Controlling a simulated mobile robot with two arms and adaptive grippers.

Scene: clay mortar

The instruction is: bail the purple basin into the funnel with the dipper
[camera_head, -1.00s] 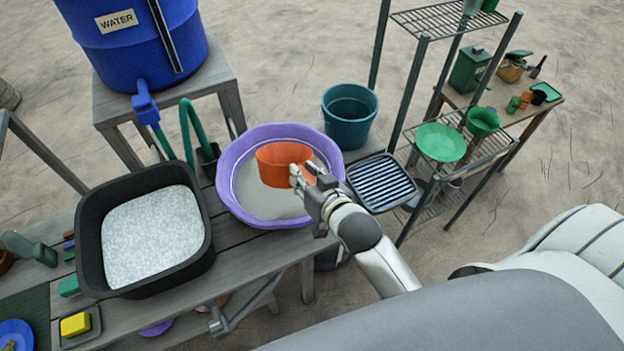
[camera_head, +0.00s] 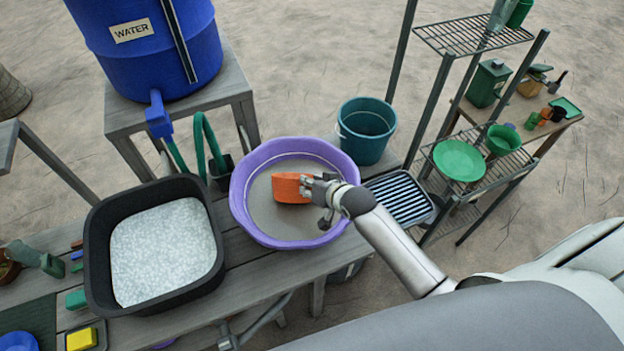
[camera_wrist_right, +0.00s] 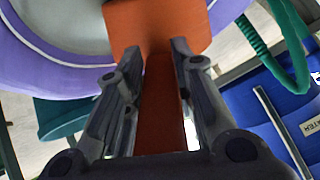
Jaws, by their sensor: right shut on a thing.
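The purple basin (camera_head: 243,208) stands on the wooden bench, with grey-brown contents inside. My right gripper (camera_head: 311,187) is shut on the handle of the orange dipper (camera_head: 290,189), over the inside of the basin. The dipper looks turned partly on its side; I cannot tell whether it touches the contents or holds any. In the right wrist view the orange dipper (camera_wrist_right: 158,25) extends beyond the fingers (camera_wrist_right: 160,75), its handle between them. A green, funnel-like vessel (camera_head: 503,139) is on the rack at right, but I cannot be sure that it is the funnel. My left gripper is not in view.
A black tub (camera_head: 97,255) with pale contents stands left of the basin. A blue water barrel (camera_head: 150,60) is behind, with a green hose (camera_head: 205,140). A teal bucket (camera_head: 366,140) and a striped tray (camera_head: 400,198) are near the basin's right side.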

